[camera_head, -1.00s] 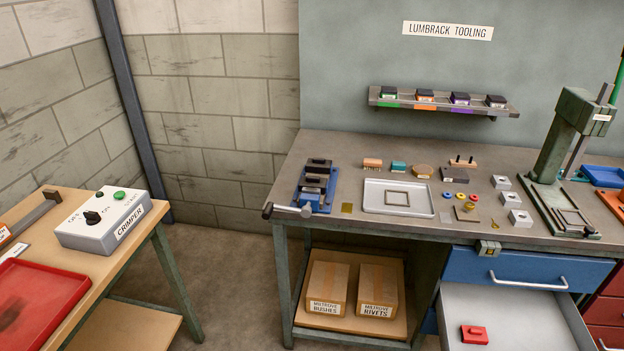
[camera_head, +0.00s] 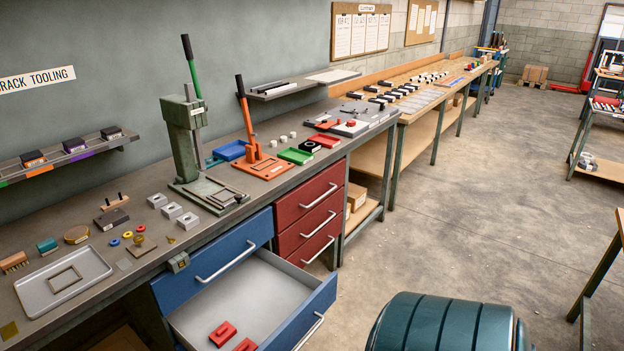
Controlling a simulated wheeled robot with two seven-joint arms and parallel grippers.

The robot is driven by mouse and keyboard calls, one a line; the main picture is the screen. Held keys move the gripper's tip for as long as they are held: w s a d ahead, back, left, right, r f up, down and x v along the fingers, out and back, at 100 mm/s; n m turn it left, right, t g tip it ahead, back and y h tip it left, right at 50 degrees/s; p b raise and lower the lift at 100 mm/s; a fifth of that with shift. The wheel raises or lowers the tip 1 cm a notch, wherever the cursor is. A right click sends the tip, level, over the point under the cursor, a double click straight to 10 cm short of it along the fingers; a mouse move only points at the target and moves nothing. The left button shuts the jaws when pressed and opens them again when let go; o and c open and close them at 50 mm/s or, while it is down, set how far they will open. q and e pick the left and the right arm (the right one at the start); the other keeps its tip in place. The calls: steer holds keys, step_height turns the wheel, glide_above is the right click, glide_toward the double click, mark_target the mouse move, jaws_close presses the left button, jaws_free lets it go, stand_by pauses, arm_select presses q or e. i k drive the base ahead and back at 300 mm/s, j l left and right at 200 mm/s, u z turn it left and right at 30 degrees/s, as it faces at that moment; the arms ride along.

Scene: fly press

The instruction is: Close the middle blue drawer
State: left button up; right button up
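A blue drawer (camera_head: 318,318) under the workbench is pulled well out, showing its pale grey inside. Its front has a light bar handle (camera_head: 310,332) at the right. Two red pieces lie in it, one red piece (camera_head: 222,334) whole and another cut by the bottom edge. Above it, a blue top drawer (camera_head: 225,256) with a bar handle is shut. Anything below the open drawer is out of frame. Neither of my grippers shows in this view.
A column of red drawers (camera_head: 308,222) stands right of the blue ones, shut. A dark green ribbed rounded object (camera_head: 445,325) stands on the floor at the bottom, right of the open drawer. Free concrete floor (camera_head: 440,220) lies beyond. The bench top (camera_head: 215,222) carries presses and small parts.

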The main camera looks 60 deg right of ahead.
mark_target(270, 302)
steer(key=z, duration=1.7)
